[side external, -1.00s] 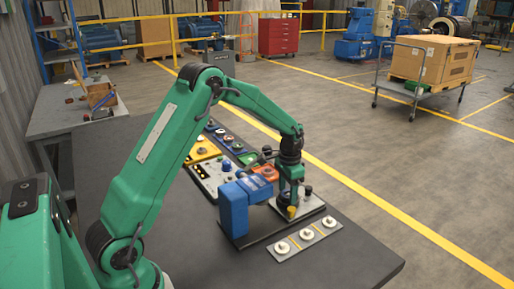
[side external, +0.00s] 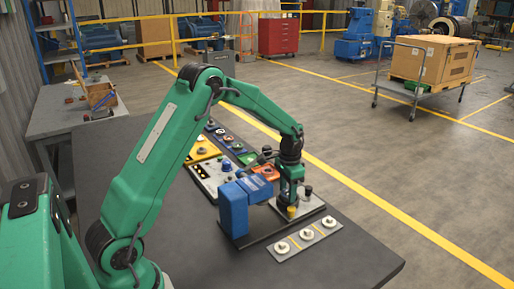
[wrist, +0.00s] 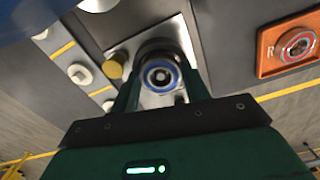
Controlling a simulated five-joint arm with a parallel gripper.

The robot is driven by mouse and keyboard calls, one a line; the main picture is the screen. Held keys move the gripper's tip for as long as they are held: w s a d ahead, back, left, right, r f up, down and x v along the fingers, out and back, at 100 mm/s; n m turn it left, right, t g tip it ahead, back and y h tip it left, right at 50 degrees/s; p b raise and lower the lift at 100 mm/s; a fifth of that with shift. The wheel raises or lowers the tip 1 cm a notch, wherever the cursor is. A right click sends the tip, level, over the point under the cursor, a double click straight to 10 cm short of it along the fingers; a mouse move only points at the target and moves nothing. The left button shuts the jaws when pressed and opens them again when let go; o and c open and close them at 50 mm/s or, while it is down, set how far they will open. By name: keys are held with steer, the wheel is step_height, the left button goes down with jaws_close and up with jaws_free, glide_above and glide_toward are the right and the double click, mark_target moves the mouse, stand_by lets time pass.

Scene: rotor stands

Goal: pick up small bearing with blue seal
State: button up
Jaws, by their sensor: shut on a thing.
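The small bearing with a blue seal (wrist: 160,76) shows in the wrist view as a blue ring around a grey metal centre. My gripper (wrist: 160,84) has its green fingers on both sides of it and is shut on it. Behind the bearing is a dark round part on a pale metal plate (wrist: 124,50). In the side view my gripper (side external: 290,201) points down over that plate (side external: 311,206), and the bearing is hidden there. I cannot tell whether the bearing is clear of its seat.
A blue block-shaped machine (side external: 234,209) stands close left of my gripper. A strip with white studs (side external: 283,247) lies in front. An orange tray (wrist: 267,50) marked R holds another bearing (wrist: 295,45). A yellow knob (wrist: 114,68) stands beside the fingers. The table front is clear.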

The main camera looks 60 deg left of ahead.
steer(key=shift+r, duration=0.45)
step_height(320, 180, up, 3)
steer(key=shift+r, duration=0.1)
steer(key=s+d+r, duration=0.3)
steer(key=d+r, duration=0.4)
steer(key=d, duration=0.4)
steer(key=shift+s, duration=0.35)
